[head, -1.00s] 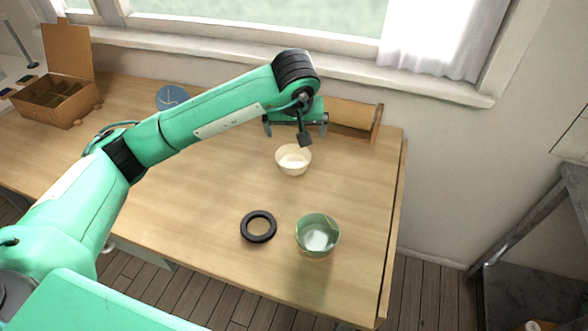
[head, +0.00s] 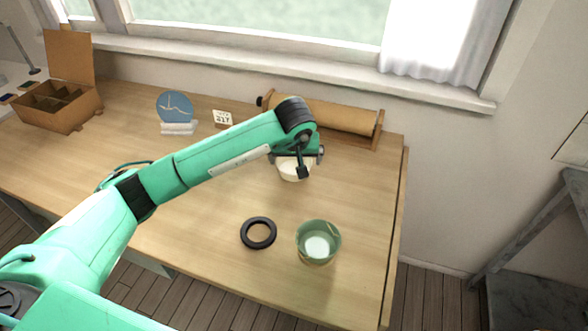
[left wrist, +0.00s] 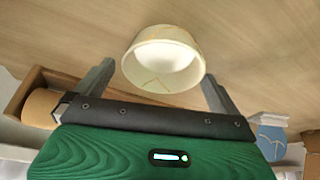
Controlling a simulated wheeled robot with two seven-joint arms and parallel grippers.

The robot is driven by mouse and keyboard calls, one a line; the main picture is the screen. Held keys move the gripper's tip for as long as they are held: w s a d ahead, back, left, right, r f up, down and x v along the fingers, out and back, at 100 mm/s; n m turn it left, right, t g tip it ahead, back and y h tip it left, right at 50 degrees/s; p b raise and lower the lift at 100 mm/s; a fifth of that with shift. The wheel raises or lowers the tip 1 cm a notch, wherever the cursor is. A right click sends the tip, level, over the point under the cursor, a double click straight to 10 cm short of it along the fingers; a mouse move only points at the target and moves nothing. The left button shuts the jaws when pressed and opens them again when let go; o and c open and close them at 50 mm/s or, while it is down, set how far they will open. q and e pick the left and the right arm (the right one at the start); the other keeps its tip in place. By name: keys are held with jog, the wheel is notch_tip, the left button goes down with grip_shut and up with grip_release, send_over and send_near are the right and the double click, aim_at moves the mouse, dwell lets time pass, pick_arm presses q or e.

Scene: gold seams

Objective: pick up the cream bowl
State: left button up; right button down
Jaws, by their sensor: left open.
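The cream bowl (head: 291,171) stands upright on the wooden table, partly hidden behind my left gripper in the head view. In the left wrist view the cream bowl (left wrist: 164,60) shows between the two finger tips, with a thin seam line on its side. My left gripper (head: 300,165) is open, its fingers apart on both sides of the bowl in the left wrist view (left wrist: 158,80). I cannot tell whether a finger touches the bowl. My right gripper is not in view.
A green bowl (head: 318,241) and a black ring (head: 258,233) are nearer the front. A paper roll (head: 330,114) lies behind the gripper. A blue disc clock (head: 174,106), a small calendar (head: 222,118) and a divided box (head: 58,104) stand further left. The table's middle left is clear.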

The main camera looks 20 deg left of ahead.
aim_at(294, 164)
pick_arm(q)
jog(key=shift+p+x, duration=0.3)
jog(key=shift+x, duration=1.9)
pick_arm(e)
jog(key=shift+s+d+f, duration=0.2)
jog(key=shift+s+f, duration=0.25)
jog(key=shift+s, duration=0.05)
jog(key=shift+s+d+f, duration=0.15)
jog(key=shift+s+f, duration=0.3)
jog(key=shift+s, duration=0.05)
pick_arm(q)
jog(key=shift+s+a, duration=0.15)
jog(key=shift+a, duration=0.05)
jog(key=c, duration=1)
jog(key=shift+o, duration=0.2)
jog(key=shift+r, duration=0.1)
